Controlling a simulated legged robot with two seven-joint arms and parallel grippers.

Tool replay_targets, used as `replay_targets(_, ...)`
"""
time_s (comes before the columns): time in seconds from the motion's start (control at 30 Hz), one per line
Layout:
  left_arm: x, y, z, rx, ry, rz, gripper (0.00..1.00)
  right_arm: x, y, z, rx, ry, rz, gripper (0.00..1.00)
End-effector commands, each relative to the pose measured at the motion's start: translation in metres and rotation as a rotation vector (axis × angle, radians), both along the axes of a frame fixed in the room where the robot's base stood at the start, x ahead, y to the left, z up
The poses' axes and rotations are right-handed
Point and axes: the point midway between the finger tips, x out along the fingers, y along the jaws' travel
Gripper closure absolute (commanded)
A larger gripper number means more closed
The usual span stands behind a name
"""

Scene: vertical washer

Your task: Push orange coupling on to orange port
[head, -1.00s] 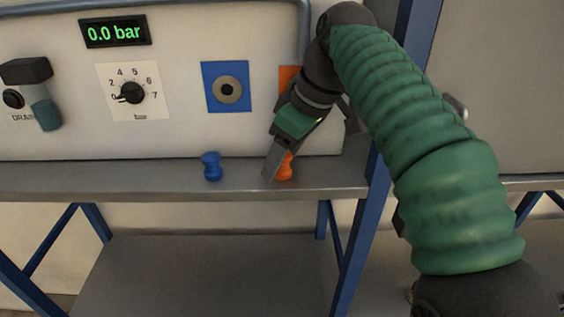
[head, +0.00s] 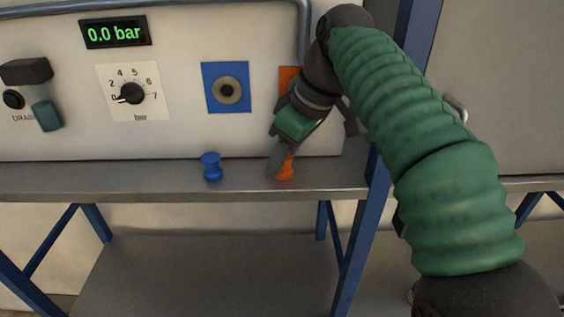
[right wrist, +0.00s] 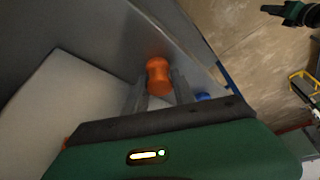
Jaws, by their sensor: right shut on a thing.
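The orange coupling (head: 286,168) stands on the metal shelf at the front of the machine. In the right wrist view the orange coupling (right wrist: 158,76) sits between the two fingers. My right gripper (head: 277,166) is shut on it, with the coupling still at shelf level. The right gripper (right wrist: 159,88) also shows in the wrist view. The orange port plate (head: 287,77) is on the panel above, and my right arm hides most of it, including any port opening.
A blue coupling (head: 212,166) stands on the shelf (head: 120,180) to the left. A blue port plate (head: 226,87) is on the panel above it. A pressure dial (head: 132,92), a display (head: 115,31) reading 0.0 bar and a drain handle (head: 40,95) are further left. A blue frame post (head: 365,220) stands at right.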

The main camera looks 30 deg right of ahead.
Motion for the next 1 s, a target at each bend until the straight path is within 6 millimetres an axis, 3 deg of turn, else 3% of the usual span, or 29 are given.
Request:
replay_targets(0.23,0.0,0.0,-0.002,0.0,0.0,0.0,0.64,0.001,0.0,0.01,0.0,-0.002,0.002,1.0)
replay_targets(0.43,0.0,0.0,-0.003,0.0,0.0,0.0,0.64,0.001,0.0,0.037,0.0,-0.002,0.003,1.0)
replay_targets(0.73,0.0,0.0,-0.048,0.0,0.0,0.0,0.64,-0.071,0.036,0.036,-0.003,-0.006,0.002,1.0)
replay_targets(1.0,0.0,0.0,-0.065,0.0,0.0,0.0,0.64,-0.128,0.065,0.046,-0.002,-0.003,0.001,1.0)
